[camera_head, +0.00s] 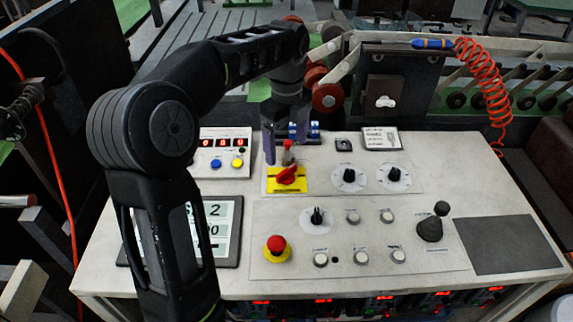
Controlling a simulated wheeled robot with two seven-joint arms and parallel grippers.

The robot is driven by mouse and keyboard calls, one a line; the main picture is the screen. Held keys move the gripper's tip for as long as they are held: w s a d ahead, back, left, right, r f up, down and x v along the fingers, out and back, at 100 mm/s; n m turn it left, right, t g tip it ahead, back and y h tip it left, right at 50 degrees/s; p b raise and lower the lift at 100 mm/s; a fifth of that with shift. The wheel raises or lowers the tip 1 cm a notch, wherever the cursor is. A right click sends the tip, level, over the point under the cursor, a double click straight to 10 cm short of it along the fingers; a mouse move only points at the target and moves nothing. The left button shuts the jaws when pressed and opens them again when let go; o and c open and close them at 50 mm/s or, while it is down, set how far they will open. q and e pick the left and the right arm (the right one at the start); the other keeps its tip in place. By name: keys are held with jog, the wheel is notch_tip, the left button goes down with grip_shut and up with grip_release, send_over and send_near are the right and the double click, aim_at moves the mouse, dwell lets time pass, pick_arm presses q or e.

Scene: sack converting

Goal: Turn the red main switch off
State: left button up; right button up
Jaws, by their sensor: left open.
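The red main switch (288,174) is a red rotary handle on a yellow plate (288,187) on the white control panel. Its handle is tilted, with the right end higher in the picture. My left gripper (287,150) points down from above, just behind the switch in the picture. Its fingers are apart, one to the left and one to the right, and a small red-tipped part shows between them. I cannot tell whether a finger touches the switch. My right gripper is not in view.
A red mushroom button (277,244) on a yellow base stands in front of the switch. Black dials (349,176) lie to the right, with a joystick (432,224) farther right. A display (222,231) and a red-digit readout (224,143) are on the left.

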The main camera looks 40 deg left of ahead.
aim_at(286, 170)
pick_arm(q)
notch_tip(286, 170, down, 8)
jog(key=shift+r+p, duration=0.2)
jog(key=shift+p, duration=0.2)
jog(key=c, duration=1.4)
